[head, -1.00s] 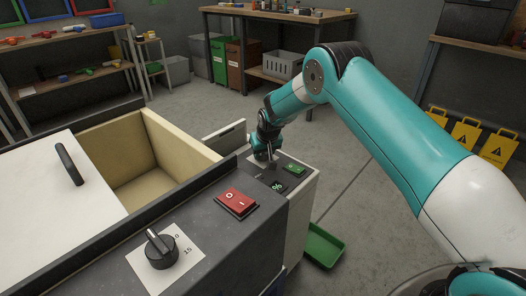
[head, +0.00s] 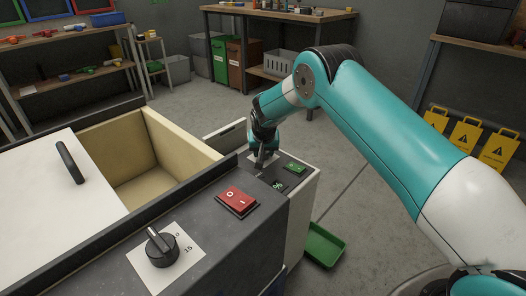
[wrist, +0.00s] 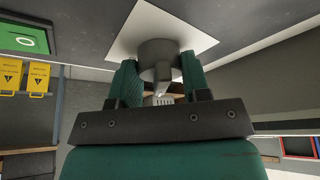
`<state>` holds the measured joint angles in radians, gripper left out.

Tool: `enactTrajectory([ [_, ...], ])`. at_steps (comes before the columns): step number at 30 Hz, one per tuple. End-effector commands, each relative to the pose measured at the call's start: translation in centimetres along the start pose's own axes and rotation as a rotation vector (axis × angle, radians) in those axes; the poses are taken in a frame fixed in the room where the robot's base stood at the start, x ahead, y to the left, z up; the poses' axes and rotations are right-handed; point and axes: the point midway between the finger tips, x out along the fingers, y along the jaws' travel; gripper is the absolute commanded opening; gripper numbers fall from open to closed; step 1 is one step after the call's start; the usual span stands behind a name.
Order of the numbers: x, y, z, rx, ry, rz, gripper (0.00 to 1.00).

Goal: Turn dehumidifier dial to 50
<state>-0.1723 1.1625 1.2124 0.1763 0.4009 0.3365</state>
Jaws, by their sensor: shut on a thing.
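The dehumidifier is the pale cabinet (head: 300,205) with a dark top at the centre right of the head view. In the wrist view its grey round dial (wrist: 158,50) stands on a white plate (wrist: 195,38). My gripper (wrist: 160,72) has its two green fingers on either side of the dial's grip, shut on it. In the head view my gripper (head: 261,163) comes down onto the top and hides most of the dial. The scale numbers around this dial cannot be read.
A green switch (head: 295,168) and a small % marking (head: 278,185) lie beside the dial. A red switch (head: 237,201) and another black dial (head: 161,246) are on the nearer bench. An open wooden bin (head: 185,152) lies left; a green tray (head: 325,246) is on the floor.

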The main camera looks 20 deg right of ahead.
Motion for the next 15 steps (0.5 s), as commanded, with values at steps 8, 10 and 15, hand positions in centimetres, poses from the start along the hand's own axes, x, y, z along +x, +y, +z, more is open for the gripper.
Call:
enactTrajectory([
  [8, 0.04, 0.04, 0.1, -0.001, -0.003, 0.001, 0.69],
  [10, 0.03, 0.03, 0.08, -0.001, -0.003, 0.001, 0.69],
  [15, -0.11, 0.01, 0.02, -0.001, -0.001, 0.0, 0.69],
])
